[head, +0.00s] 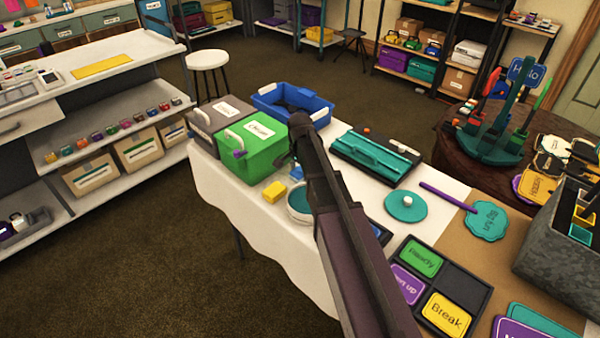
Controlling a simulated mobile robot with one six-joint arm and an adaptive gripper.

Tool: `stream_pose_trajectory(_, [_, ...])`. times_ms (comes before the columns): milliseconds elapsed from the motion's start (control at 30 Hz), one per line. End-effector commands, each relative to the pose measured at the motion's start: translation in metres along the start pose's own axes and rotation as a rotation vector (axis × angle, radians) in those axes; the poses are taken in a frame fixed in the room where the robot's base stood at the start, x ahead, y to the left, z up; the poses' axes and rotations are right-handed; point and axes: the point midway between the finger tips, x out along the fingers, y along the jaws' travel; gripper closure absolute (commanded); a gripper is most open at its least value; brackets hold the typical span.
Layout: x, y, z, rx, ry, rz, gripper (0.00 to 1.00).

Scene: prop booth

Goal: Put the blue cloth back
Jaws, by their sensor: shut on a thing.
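I cannot make out a blue cloth for certain. A blue tub (322,116) stands at the table's far left edge, with something dark inside it that I cannot identify. A round pale container (296,213) with a teal-blue inside stands on the white cloth, partly hidden by my arm. My dark arm reaches up from the bottom middle over the table. My gripper does not show; the arm hides that area, so I cannot see what is in its jaws.
A green crate (262,150), a grey box (203,125) and a yellow block (274,192) stand left of my arm. Right are a teal case (377,155), a teal disc (405,206), a sign tray (472,290) and a grey bin (545,245). Floor (130,270) at left is clear.

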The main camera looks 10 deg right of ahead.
Motion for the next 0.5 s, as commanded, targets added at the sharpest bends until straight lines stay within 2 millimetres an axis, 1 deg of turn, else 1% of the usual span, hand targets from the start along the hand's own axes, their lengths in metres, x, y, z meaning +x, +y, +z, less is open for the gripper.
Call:
stream_pose_trajectory(67, [0.0033,-0.0001,0.0001,0.000,0.000,0.000,0.68])
stream_pose_trajectory(100, [0.0018,-0.0001,0.0001,0.000,0.000,0.000,0.18])
stream_pose_trajectory(167, [0.0017,0.0000,0.0001,0.000,0.000,0.000,0.00])
stream_pose_trajectory(500, [0.0017,-0.0001,0.0001,0.000,0.000,0.000,0.00])
